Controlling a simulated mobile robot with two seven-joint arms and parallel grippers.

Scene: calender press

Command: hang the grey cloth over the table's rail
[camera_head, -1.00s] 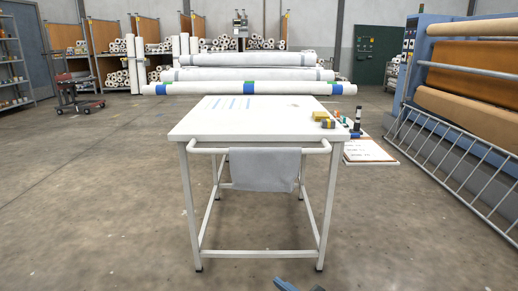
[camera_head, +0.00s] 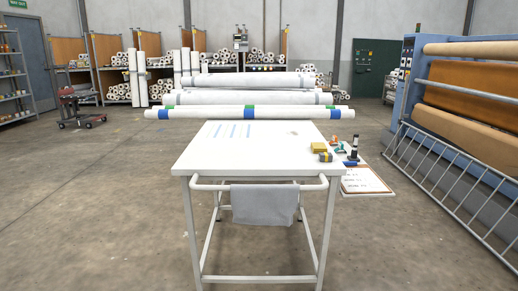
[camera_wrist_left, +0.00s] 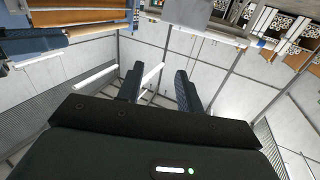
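The grey cloth (camera_head: 264,205) hangs draped over the white rail (camera_head: 210,187) at the near end of the white table (camera_head: 255,155), right of the rail's middle. Its front flap hangs down below the tabletop. Neither gripper shows in the head view. In the left wrist view my left gripper (camera_wrist_left: 158,78) has its two dark fingers spread apart with nothing between them. It is away from the cloth. My right gripper is in no view.
A blue calender press with a slanted guard (camera_head: 450,175) stands at the right. Large white rolls (camera_head: 290,112) lie behind the table.

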